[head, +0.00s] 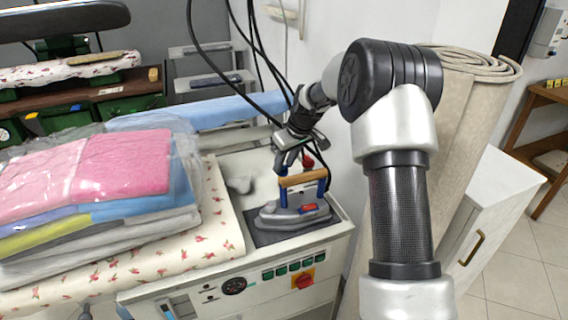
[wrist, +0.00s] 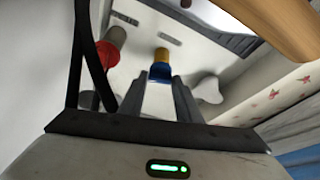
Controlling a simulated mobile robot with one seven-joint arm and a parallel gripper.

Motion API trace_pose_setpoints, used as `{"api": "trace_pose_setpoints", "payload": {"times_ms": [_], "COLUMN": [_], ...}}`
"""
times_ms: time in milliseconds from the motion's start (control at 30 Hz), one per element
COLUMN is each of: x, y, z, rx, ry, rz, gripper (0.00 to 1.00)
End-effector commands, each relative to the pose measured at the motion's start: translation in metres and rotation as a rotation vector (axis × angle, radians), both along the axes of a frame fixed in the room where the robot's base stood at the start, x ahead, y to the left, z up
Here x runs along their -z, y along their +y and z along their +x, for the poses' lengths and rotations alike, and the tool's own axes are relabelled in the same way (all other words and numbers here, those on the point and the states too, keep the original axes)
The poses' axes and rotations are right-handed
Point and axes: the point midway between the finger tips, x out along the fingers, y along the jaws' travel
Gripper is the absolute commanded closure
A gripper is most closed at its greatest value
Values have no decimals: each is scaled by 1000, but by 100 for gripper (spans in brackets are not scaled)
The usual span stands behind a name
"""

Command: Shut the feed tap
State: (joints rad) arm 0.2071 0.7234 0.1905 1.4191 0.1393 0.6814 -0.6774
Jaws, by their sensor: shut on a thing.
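A small tap with a blue body and yellow end (wrist: 160,71) stands on the pale top of the ironing station. My gripper (wrist: 162,84) has its two fingers on either side of the blue part and is shut on it. A second fitting with a red collar (wrist: 105,56) and grey end is left of the fingers in the wrist view. The head view shows my gripper (head: 287,158) reaching down behind the iron, with a red knob (head: 308,161) just right of it. The blue-and-yellow tap is hidden there. No label shows which one is the feed tap.
An iron (head: 292,213) with a wooden handle stands on a dark pad just in front of my gripper. Black cables (head: 258,52) hang close by. Bagged folded laundry (head: 95,180) is left. A rolled carpet (head: 462,110) and white cabinet (head: 492,215) are right.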

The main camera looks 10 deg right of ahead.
Motion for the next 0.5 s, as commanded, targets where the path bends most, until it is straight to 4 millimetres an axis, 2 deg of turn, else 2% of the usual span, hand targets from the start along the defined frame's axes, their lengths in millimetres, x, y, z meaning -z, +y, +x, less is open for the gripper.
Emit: {"api": "trace_pose_setpoints", "payload": {"times_ms": [500], "x": [-2], "y": [-5], "z": [4], "rx": [-489], "ry": [1], "rz": [2], "gripper": [92]}}
